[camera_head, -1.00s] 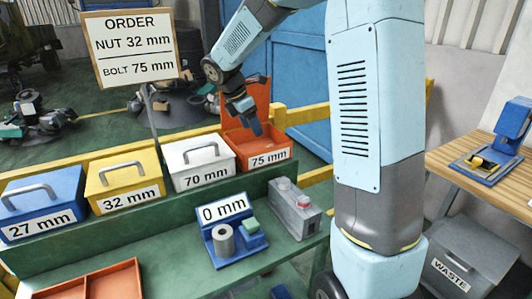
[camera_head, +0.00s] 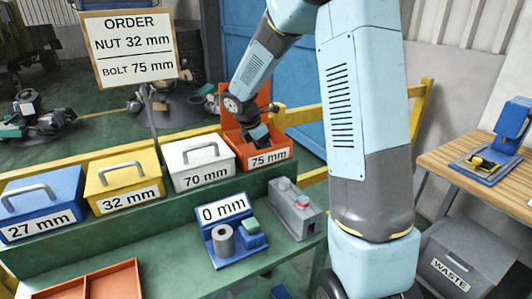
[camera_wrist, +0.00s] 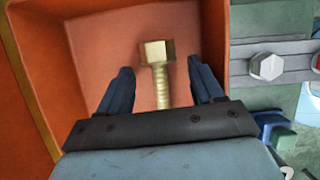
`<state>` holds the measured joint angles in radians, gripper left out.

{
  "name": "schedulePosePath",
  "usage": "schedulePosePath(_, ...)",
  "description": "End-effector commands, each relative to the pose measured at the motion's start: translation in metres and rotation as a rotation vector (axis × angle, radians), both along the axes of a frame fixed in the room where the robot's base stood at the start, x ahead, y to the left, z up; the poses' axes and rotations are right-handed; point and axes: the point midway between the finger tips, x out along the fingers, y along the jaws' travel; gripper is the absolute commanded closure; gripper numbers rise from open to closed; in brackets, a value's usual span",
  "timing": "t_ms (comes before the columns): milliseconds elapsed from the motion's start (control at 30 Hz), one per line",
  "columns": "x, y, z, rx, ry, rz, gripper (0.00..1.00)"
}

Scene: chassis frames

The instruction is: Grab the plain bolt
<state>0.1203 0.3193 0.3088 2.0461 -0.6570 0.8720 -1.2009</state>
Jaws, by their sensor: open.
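A plain brass-coloured bolt with a hex head (camera_wrist: 157,53) lies in the open orange 75 mm bin, seen in the wrist view. Its head points away from my gripper and its threaded shank runs back between the fingers. My gripper (camera_wrist: 160,82) is open, with one dark finger on each side of the shank and a gap on both sides. In the head view my gripper (camera_head: 258,135) reaches down into the 75 mm bin (camera_head: 268,157). The bolt is hidden in the head view.
The bin's orange walls (camera_wrist: 30,75) stand close around my gripper. Closed 70 mm (camera_head: 200,165), 32 mm (camera_head: 124,187) and 27 mm (camera_head: 42,205) boxes stand to the left.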

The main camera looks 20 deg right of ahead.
Motion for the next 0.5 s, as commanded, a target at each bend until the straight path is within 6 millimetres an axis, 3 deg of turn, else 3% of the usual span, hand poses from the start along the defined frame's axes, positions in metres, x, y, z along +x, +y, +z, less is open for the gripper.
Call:
schedulePosePath(200, -0.0002, -0.0008, -0.0011, 0.000, 0.001, -0.001, 0.35)
schedulePosePath(500, -0.0002, -0.0007, -0.0012, 0.000, 0.001, -0.001, 0.64)
